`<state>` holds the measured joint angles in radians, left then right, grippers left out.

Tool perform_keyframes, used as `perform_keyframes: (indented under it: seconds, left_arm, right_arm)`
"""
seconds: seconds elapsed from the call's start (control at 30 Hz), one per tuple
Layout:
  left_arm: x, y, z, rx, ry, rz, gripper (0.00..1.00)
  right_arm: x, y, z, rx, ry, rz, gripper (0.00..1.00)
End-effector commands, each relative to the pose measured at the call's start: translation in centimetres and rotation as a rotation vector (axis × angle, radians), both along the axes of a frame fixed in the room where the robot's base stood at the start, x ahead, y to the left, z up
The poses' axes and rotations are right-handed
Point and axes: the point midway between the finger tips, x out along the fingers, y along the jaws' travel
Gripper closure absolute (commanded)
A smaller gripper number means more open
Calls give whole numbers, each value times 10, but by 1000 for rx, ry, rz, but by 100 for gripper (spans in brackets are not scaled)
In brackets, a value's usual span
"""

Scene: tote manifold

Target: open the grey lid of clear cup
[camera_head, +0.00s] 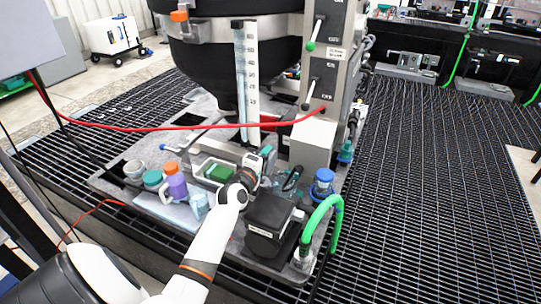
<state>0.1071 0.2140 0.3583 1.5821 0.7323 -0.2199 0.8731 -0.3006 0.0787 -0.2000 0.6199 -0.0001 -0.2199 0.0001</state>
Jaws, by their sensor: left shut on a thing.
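A small teal part (266,150) shows at the fingertips. A pale cup with a greyish top (134,169) stands at the deck's left, apart from the gripper. A clear bluish cup (199,206) stands near the front edge. I cannot tell which has the grey lid. My right gripper is not in view.
A black box (268,222), blue-capped bottle (323,183) and green hose (334,212) are at right. A red cable (190,127) crosses above the deck.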

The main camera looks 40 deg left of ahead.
Motion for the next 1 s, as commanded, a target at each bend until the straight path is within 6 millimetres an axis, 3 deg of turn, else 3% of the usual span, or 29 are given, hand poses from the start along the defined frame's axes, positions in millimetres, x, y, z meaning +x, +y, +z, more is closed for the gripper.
perform_keyframes:
  seconds: [0.4, 1.0]
  left_arm:
    - [-4, 15, -5, -216, -53, 1, 100]
    - [-4, 18, -6, -256, -63, 1, 100]
  right_arm:
    - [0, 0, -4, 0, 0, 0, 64]
    - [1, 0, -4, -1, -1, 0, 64]
